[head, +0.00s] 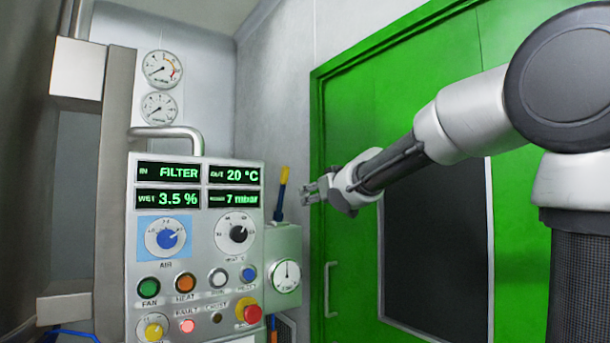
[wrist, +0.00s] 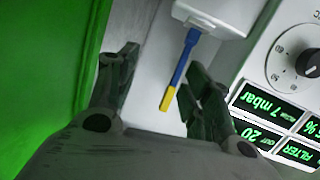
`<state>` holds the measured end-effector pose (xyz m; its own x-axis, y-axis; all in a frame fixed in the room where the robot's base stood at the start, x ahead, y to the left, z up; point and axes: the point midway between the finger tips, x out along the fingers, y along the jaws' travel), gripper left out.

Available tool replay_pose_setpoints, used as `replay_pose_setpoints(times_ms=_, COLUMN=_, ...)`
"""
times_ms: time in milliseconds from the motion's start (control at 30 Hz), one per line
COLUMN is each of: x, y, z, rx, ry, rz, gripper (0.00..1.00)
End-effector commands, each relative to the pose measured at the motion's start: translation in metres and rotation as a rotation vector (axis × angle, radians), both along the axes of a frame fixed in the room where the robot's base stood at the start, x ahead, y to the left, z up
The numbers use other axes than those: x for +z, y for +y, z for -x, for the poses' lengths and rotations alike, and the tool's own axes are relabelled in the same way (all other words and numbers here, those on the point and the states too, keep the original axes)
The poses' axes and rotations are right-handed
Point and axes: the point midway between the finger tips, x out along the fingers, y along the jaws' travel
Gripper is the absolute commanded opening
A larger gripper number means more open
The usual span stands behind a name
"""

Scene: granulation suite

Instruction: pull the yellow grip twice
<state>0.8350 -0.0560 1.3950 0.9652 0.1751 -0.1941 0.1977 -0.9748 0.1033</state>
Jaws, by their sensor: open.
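The yellow grip (head: 284,175) is the end of a blue lever (head: 279,206) that stands nearly upright, slightly tilted, on a small grey box (head: 283,243). The box is at the right side of the control panel. My gripper (head: 307,193) is open and empty, just right of the lever in the head view. In the wrist view the yellow grip (wrist: 168,99) shows in the gap between my open fingers (wrist: 162,65), nearer the right finger. I see no contact. The blue shaft (wrist: 187,58) runs up to the box.
The control panel (head: 195,235) with displays, knobs and lit buttons stands left of the lever. A dial (head: 285,276) sits on the grey box. A green door (head: 345,225) with a dark window is behind my arm. Two gauges (head: 162,68) hang above the panel.

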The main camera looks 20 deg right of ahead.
Motion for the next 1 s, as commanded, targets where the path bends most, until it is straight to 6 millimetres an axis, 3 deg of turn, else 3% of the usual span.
replay_pose_setpoints(times_ms=33, x=0.021, y=0.009, z=-0.001, rx=0.032, ry=-0.057, rz=-0.025, gripper=0.50)
replay_pose_setpoints(times_ms=100, x=0.042, y=0.022, z=0.000, rx=0.079, ry=-0.119, rz=-0.065, gripper=0.50)
replay_pose_setpoints(times_ms=200, x=0.057, y=0.034, z=0.003, rx=0.123, ry=-0.163, rz=-0.122, gripper=0.50)
replay_pose_setpoints(times_ms=367, x=0.059, y=0.037, z=-0.005, rx=0.127, ry=-0.165, rz=-0.153, gripper=0.50)
replay_pose_setpoints(times_ms=800, x=0.058, y=0.058, z=-0.068, rx=0.125, ry=-0.162, rz=-0.151, gripper=0.50)
replay_pose_setpoints(times_ms=1000, x=0.058, y=0.064, z=-0.089, rx=0.125, ry=-0.164, rz=-0.150, gripper=0.50)
